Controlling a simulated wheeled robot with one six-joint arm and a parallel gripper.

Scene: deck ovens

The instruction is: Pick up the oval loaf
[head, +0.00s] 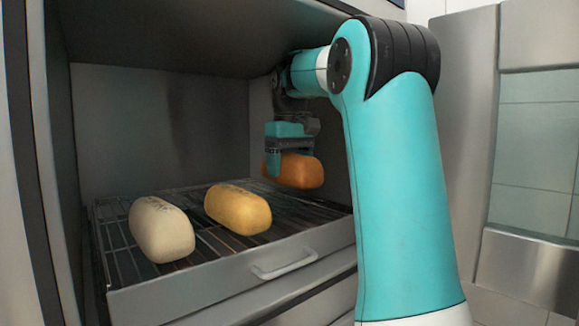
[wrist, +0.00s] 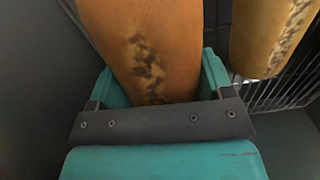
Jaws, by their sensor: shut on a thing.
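My gripper (head: 284,160) is inside the oven, shut on a brown, rounded oblong loaf (head: 303,171). In the wrist view the loaf (wrist: 150,50) sits between the teal fingers, with dark and pale blotches on its top. It is over the right rear part of the rack; I cannot tell for sure whether its underside clears the bars. A golden loaf (head: 238,209) and a pale, whitish loaf (head: 161,229) of similar shape rest on the rack to the left. The golden-brown loaf at the upper right of the wrist view (wrist: 270,35) is apart from my gripper.
The wire rack (head: 112,234) lies in the oven chamber behind a metal front with a handle (head: 284,265). The oven's left wall (head: 50,150), back wall (head: 150,120) and roof enclose my gripper. There is bare rack between and around the loaves.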

